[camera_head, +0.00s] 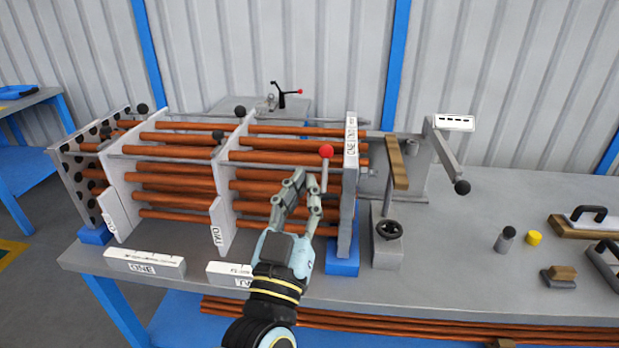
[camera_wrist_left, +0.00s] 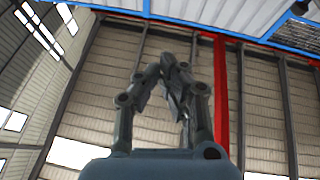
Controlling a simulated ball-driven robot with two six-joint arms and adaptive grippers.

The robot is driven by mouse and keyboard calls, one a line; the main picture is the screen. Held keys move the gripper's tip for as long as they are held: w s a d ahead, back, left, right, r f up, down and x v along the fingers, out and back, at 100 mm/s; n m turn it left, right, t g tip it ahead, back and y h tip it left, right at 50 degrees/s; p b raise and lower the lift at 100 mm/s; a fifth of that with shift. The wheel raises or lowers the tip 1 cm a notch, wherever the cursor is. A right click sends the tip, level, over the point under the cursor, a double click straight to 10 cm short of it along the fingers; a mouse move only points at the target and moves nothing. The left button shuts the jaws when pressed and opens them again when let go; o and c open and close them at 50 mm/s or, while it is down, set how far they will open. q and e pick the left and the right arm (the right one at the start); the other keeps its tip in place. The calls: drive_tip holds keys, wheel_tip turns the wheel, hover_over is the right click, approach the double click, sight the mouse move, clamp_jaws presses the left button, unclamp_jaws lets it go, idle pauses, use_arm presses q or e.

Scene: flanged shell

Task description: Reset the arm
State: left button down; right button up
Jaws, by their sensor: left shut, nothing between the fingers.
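My left arm comes up from the bottom of the head view. Its gripper (camera_head: 304,182) points up in front of the rack of copper tubes (camera_head: 180,187), near a lever with a red knob (camera_head: 326,151). I cannot tell whether the fingers touch the lever. In the left wrist view the fingers (camera_wrist_left: 180,72) are drawn together, with nothing between them, against a high wall and windows. My right gripper is not in view.
The rack stands on a grey bench (camera_head: 460,290). A clamp with a handwheel (camera_head: 389,230) and a crank arm (camera_head: 448,155) stand right of it. A yellow cap (camera_head: 534,238) and handled blocks (camera_head: 585,222) lie further right. The bench's front middle-right is clear.

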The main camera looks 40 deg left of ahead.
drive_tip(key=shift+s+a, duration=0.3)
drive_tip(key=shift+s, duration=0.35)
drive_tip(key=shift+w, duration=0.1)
